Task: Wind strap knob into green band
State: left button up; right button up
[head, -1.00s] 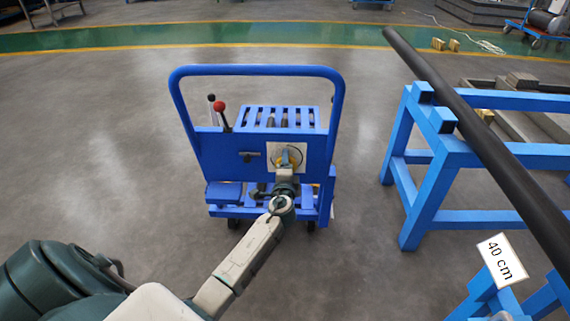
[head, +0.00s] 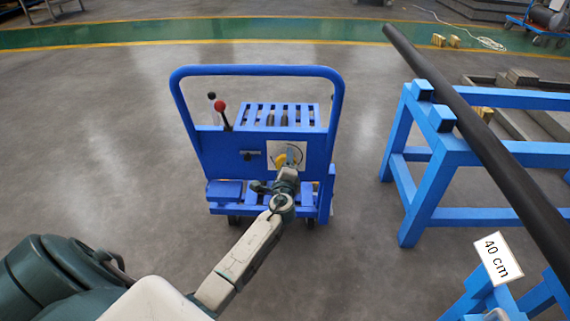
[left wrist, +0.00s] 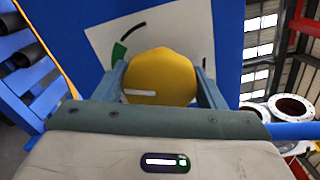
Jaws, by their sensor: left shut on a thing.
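The yellow strap knob (head: 280,160) sits on a white dial plate on the near face of the blue cart. In the left wrist view the knob (left wrist: 160,75) is large, with a white pointer mark on its left part, directed toward the left. The green band (left wrist: 118,53) shows on the plate left of and above the knob, next to a black arc. The pointer lies below the visible green; part of the dial is hidden by a finger. My left gripper (head: 288,162) is shut on the knob, one finger on each side. My right gripper is not in view.
The blue cart (head: 183,100) has a push handle, a red-knobbed lever (head: 220,106) and a slotted top. To the right, a blue trestle (head: 418,195) bears a long dark pipe (head: 450,90). A "40 cm" sign (head: 497,259) stands at lower right. Floor left of the cart is clear.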

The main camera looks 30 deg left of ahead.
pick_arm(q)
jog(key=o, duration=1)
jog(key=v, duration=1)
jog(key=shift+s+d, duration=0.2)
jog(key=shift+s, duration=0.15)
